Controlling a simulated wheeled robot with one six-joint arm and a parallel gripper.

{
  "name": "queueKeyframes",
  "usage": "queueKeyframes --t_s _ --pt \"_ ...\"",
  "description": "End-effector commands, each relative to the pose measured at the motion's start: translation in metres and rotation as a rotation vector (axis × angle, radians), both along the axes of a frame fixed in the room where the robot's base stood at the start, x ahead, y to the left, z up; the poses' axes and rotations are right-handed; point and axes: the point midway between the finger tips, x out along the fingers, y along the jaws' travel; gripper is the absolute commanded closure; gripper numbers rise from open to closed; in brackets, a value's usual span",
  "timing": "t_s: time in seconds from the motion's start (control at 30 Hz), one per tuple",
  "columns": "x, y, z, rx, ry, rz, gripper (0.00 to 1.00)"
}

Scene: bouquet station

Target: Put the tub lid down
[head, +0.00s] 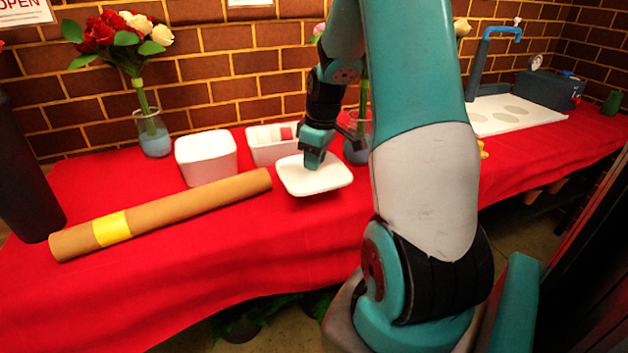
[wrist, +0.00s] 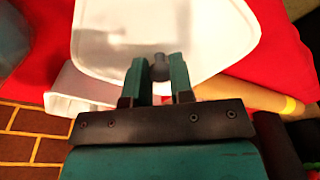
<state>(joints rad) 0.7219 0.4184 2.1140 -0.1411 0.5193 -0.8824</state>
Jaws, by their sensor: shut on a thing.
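The white tub lid (head: 318,183) is a flat, rounded square over the front part of the red-covered table in the head view. My gripper (head: 313,162) is above its middle, pointing down, shut on the lid's small knob. In the wrist view the lid (wrist: 203,30) fills the upper middle, and my gripper's fingers (wrist: 158,75) close around the grey knob (wrist: 159,66). I cannot tell whether the lid's underside touches the cloth. A white tub (head: 207,158) stands left of the lid, and an open white tub (head: 268,146) with a small red thing inside stands behind it.
A brown cardboard roll (head: 165,212) with a yellow band lies left of the lid, its end close to it. A vase of roses (head: 153,133) stands at the back left. Another glass vase (head: 357,146) is just behind my gripper. Red cloth (head: 290,235) in front is clear.

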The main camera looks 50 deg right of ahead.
Motion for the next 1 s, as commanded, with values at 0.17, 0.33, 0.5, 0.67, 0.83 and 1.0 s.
queueKeyframes --t_s 0.17,0.33,0.5,0.67,0.83,1.0 --pt "0.000 0.000 -0.017 0.002 0.001 0.000 1.00" --pt "0.000 0.000 -0.044 0.002 0.003 0.000 1.00" --pt "0.000 0.000 -0.052 0.000 -0.001 0.000 1.00" --pt "0.000 0.000 -0.051 -0.001 -0.001 0.000 1.00" --pt "0.000 0.000 -0.054 0.000 0.000 0.000 0.71" --pt "0.000 0.000 -0.054 0.000 -0.001 0.000 0.53"
